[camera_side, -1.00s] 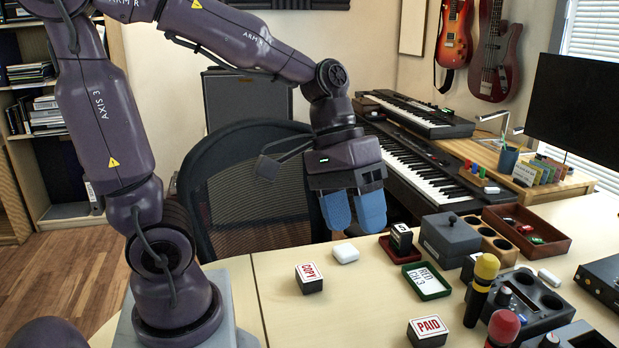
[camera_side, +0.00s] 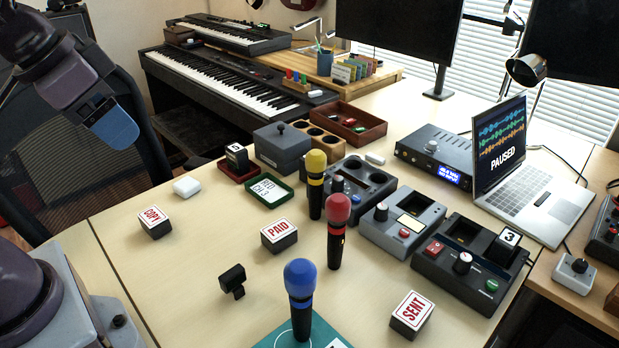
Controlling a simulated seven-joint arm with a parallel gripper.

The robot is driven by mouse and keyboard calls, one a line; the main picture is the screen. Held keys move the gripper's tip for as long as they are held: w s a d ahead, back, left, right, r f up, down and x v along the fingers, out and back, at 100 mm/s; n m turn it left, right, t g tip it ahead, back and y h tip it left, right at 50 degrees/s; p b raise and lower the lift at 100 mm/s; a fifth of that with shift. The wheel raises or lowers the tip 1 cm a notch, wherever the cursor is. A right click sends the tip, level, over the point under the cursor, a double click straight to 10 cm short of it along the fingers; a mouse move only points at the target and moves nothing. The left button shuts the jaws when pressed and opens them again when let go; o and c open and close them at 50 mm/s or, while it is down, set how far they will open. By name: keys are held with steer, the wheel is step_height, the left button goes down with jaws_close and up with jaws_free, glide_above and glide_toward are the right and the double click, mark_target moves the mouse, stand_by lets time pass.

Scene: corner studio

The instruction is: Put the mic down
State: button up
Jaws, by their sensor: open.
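Three microphones stand upright: one with a yellow head (camera_side: 316,185), one with a red head (camera_side: 337,230) and one with a blue head (camera_side: 300,298). The blue-headed one stands on a teal mat (camera_side: 268,338) at the bottom edge; the red-headed one stands on the bare table. My gripper (camera_side: 115,128) is at the upper left, in front of the chair, open and empty, well away from all three microphones.
A black clip (camera_side: 232,281) and stamp blocks marked COPY (camera_side: 155,222), PAID (camera_side: 279,234) and SENT (camera_side: 411,315) sit on the table. A white case (camera_side: 187,186) lies near the far edge. Control boxes and a laptop (camera_side: 528,170) fill the right. The left-centre tabletop is mostly clear.

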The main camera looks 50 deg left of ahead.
steer(key=w+a+f+m+g+y, duration=0.5)
steer(key=w+f+y, duration=0.1)
steer(key=f, duration=0.2)
steer(key=m+t, duration=1.6)
steer(key=m, duration=1)
glide_toward(313, 186)
steer(key=shift+y, duration=0.3)
steer(key=x, duration=0.6)
steer(key=shift+a+f, duration=0.1)
steer(key=shift+f, duration=0.3)
steer(key=x, duration=0.5)
steer(key=shift+w+r, duration=0.25)
steer(key=shift+w, duration=0.1)
